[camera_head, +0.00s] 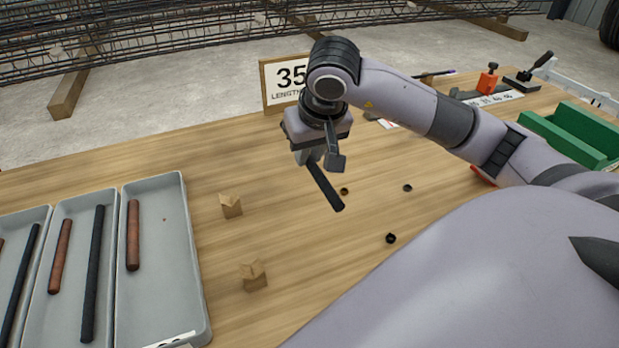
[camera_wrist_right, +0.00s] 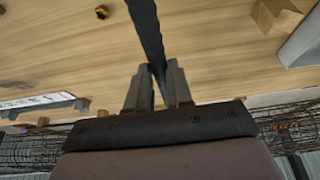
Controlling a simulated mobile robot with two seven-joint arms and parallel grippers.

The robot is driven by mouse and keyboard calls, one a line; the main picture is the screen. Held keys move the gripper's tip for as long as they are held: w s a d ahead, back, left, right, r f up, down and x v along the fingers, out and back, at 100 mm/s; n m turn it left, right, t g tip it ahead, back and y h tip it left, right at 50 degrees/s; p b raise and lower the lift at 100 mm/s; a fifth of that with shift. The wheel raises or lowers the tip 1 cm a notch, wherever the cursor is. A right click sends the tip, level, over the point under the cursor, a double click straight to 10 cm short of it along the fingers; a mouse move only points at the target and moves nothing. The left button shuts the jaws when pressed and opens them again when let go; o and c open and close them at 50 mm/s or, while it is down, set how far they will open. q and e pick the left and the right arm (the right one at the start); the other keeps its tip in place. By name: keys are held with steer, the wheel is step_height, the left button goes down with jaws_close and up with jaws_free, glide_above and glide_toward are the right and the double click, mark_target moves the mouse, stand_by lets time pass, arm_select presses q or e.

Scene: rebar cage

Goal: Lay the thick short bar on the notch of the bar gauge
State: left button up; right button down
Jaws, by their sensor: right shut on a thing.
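My right gripper (camera_head: 309,156) is shut on a dark bar (camera_head: 325,187), which slants down to the right above the wooden table. In the right wrist view the fingers (camera_wrist_right: 158,82) close around the bar (camera_wrist_right: 147,25), which runs out past their tips. I cannot tell its full length, as the gripper hides one end. A pale strip with printed marks (camera_head: 499,99) lies at the back right; I cannot tell whether it is the bar gauge. Two small notched wooden blocks stand apart, one (camera_head: 231,206) behind the other (camera_head: 253,276). My left gripper is not in view.
Grey trays (camera_head: 168,225) at the left hold reddish and dark bars. A sign reading 35 (camera_head: 284,84) stands behind the gripper. Small dark rings (camera_head: 391,238) lie on the table. A green holder (camera_head: 577,135) and a red-orange tool (camera_head: 488,80) are at the right.

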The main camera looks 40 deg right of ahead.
mark_target(309, 191)
steer(key=shift+f, duration=2.9)
steer(key=shift+f+b, duration=0.1)
steer(key=shift+b, duration=0.2)
steer(key=c, duration=1.4)
jaws_free()
steer(key=shift+f, duration=0.2)
steer(key=o, duration=0.4)
steer(key=shift+r, duration=0.1)
